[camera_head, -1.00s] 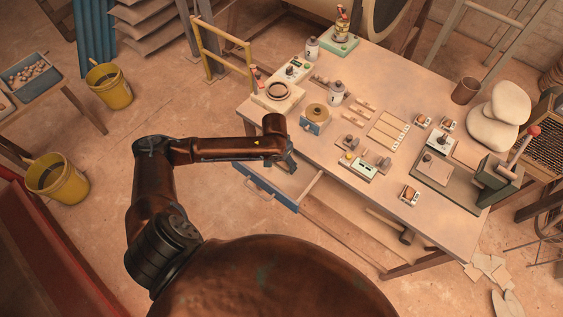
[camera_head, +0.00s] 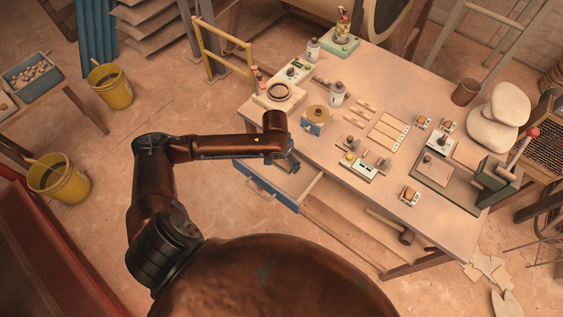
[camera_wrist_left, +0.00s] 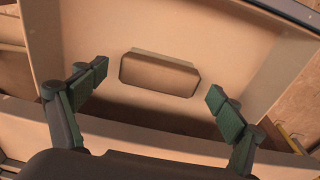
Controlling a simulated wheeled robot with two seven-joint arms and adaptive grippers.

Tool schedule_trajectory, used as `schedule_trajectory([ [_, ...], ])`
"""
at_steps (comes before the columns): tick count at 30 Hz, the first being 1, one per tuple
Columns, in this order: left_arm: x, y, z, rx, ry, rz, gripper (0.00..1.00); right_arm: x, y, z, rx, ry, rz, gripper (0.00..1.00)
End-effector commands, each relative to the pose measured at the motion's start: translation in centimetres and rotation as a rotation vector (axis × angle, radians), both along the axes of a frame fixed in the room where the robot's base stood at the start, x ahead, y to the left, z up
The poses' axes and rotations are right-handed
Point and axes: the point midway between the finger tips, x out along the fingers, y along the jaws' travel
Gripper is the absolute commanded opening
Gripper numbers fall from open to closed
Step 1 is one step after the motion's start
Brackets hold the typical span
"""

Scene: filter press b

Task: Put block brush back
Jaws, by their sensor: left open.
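My left gripper (camera_head: 293,163) is above the open blue-fronted drawer (camera_head: 267,193) at the near left of the table. In the left wrist view the gripper (camera_wrist_left: 158,82) is open, with its green-padded fingers spread and nothing between the tips. A tan block with cut corners (camera_wrist_left: 160,74) lies in the drawer (camera_wrist_left: 85,35), ahead of and between the fingers. It looks like the block brush's back, but no bristles show. In the head view my forearm and gripper hide part of the drawer. My right gripper is not in view.
The table (camera_head: 390,95) holds bottles, small boxes, wooden strips and a green press (camera_head: 495,180). A hammer (camera_head: 390,226) lies below the tabletop. Yellow buckets (camera_head: 110,88) stand on the floor at left.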

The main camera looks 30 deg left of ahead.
Motion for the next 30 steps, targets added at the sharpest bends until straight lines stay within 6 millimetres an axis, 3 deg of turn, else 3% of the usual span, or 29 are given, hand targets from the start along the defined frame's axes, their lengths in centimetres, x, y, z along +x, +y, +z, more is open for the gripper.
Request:
schedule_trajectory([
  [3, -0.2, 0.1, 3.2, 0.001, -0.006, -0.001, 0.89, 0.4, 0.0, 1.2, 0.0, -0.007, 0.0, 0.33],
  [12, -0.9, 0.1, 8.6, 0.0, -0.004, 0.0, 0.89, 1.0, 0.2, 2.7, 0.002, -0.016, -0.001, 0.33],
  [18, -1.1, 0.1, 9.8, -0.001, -0.002, 0.0, 0.89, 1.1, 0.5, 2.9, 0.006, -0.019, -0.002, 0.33],
  [30, -1.1, 0.1, 9.8, -0.001, -0.001, 0.0, 0.89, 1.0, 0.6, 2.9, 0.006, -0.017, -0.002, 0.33],
])
